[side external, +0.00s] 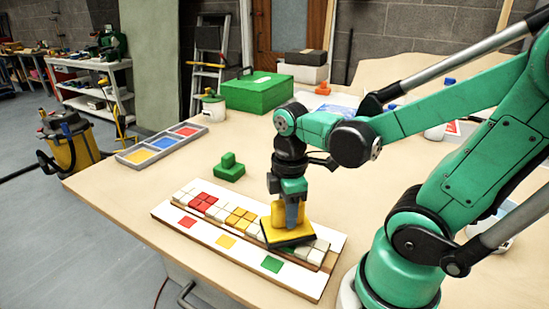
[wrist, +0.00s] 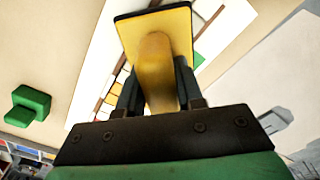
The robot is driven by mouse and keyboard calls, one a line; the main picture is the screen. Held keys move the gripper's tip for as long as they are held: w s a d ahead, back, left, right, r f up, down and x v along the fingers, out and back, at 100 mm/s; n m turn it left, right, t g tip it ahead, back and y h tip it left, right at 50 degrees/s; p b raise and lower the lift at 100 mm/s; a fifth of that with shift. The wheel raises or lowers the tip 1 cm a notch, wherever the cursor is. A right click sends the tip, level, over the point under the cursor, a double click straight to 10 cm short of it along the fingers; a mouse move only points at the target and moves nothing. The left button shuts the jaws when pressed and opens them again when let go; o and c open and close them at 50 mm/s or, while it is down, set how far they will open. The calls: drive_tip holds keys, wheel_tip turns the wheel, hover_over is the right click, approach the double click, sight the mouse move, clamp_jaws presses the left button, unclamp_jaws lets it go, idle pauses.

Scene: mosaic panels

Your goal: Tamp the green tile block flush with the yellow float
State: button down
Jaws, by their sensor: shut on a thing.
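My gripper (side external: 290,207) is shut on the handle of the yellow float (side external: 286,234), which has a dark underside. The float is over the right part of the tile row on the mosaic panel (side external: 195,235). In the wrist view the float (wrist: 178,28) is between my two fingers (wrist: 158,88). I cannot tell whether its sole touches the tiles. The row shows white, red and yellow tile blocks left of the float and white ones right of it. No green tile block shows clearly in the row; the float covers part of it.
A flat green square (side external: 272,264) marks the panel's front strip, beside yellow and red ones. A stepped green block (side external: 229,170) stands behind the panel. A tray of coloured compartments (side external: 160,145) and a green box (side external: 256,92) are farther back. The table's left front is clear.

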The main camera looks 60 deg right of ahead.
drive_tip(key=shift+f, duration=0.75)
idle(1.2)
drive_tip(key=shift+r, duration=3.55)
